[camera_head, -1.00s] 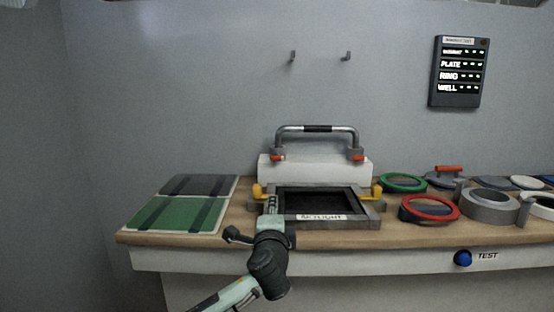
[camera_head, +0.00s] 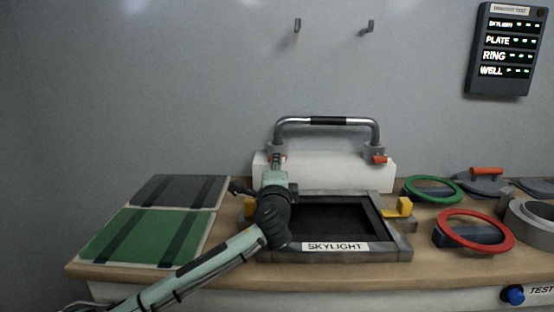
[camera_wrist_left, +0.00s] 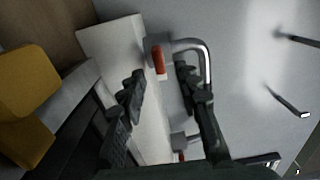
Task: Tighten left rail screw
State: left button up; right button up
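The metal rail (camera_head: 352,123) with a black middle grip stands on a white block (camera_head: 325,172) at the back of the bench. Its right foot has a red-orange screw (camera_head: 379,159). Its left foot is partly hidden behind my left gripper (camera_head: 276,160). In the left wrist view, the rail (camera_wrist_left: 207,62) runs past my left gripper (camera_wrist_left: 160,76), whose two dark fingers are apart and empty. The left red-orange screw (camera_wrist_left: 159,61) shows just beyond and between the fingertips; I cannot tell if they touch it. My right gripper is not in view.
The dark skylight frame (camera_head: 400,246) with yellow latches (camera_head: 404,206) lies below my left wrist. Green (camera_head: 150,237) and dark (camera_head: 180,191) panels lie left. Green (camera_head: 433,190) and red (camera_head: 475,230) rings lie right. Two wall hooks (camera_head: 297,26) are above.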

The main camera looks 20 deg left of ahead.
pick_arm(q)
jog(key=x, duration=0.3)
jog(key=shift+w+a, duration=0.1)
jog(key=shift+w, duration=0.55)
jog(key=shift+w+a, duration=0.1)
jog(key=shift+w, duration=0.05)
jog(key=shift+c, duration=0.4)
grip_shut()
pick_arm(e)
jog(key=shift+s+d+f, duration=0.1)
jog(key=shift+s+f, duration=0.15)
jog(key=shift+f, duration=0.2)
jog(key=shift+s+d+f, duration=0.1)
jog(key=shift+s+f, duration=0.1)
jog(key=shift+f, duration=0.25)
